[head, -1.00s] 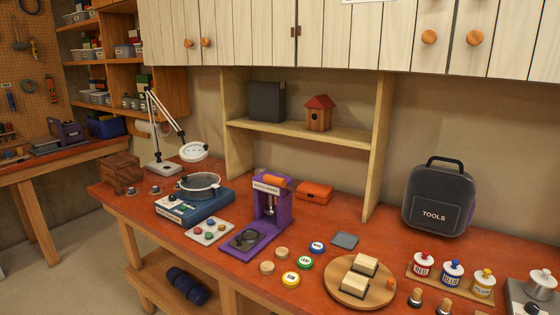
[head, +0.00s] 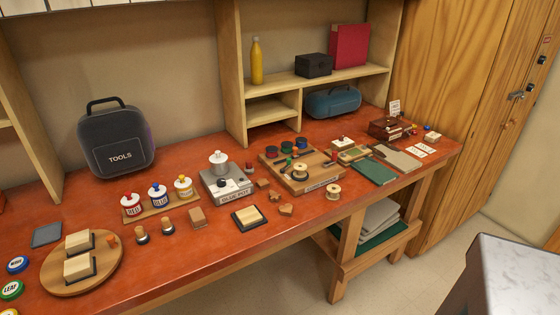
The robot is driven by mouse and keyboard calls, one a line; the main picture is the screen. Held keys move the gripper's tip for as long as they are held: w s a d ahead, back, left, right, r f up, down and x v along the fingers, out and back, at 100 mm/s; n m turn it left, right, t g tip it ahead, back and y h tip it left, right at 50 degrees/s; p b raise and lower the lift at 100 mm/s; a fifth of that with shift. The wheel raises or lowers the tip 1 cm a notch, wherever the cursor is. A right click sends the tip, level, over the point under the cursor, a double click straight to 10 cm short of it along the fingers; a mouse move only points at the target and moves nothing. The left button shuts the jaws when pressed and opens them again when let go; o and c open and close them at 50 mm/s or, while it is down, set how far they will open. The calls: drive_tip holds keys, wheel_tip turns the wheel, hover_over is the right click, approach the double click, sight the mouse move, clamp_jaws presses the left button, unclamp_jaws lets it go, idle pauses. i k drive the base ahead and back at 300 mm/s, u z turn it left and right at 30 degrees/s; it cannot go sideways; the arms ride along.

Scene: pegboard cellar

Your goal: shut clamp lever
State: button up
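I cannot make out a clamp lever for certain in the head view. A wooden board (head: 321,184) near the middle of the bench carries round red, green and blue pieces and small parts too small to tell apart. My gripper is not in view.
A dark tools bag (head: 118,148), red, blue and yellow jars (head: 158,195) and a round wooden board (head: 105,262) stand on the left. A green mat (head: 373,171) lies on the right. A marble-topped surface (head: 505,268) is at lower right, with floor between.

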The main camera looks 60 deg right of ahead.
sight(289, 160)
drive_tip(key=z, duration=4.6)
drive_tip(key=i, duration=0.1)
drive_tip(key=u, duration=2.85)
drive_tip(key=k, duration=1)
drive_tip(key=z, duration=0.25)
drive_tip(key=i, duration=0.75)
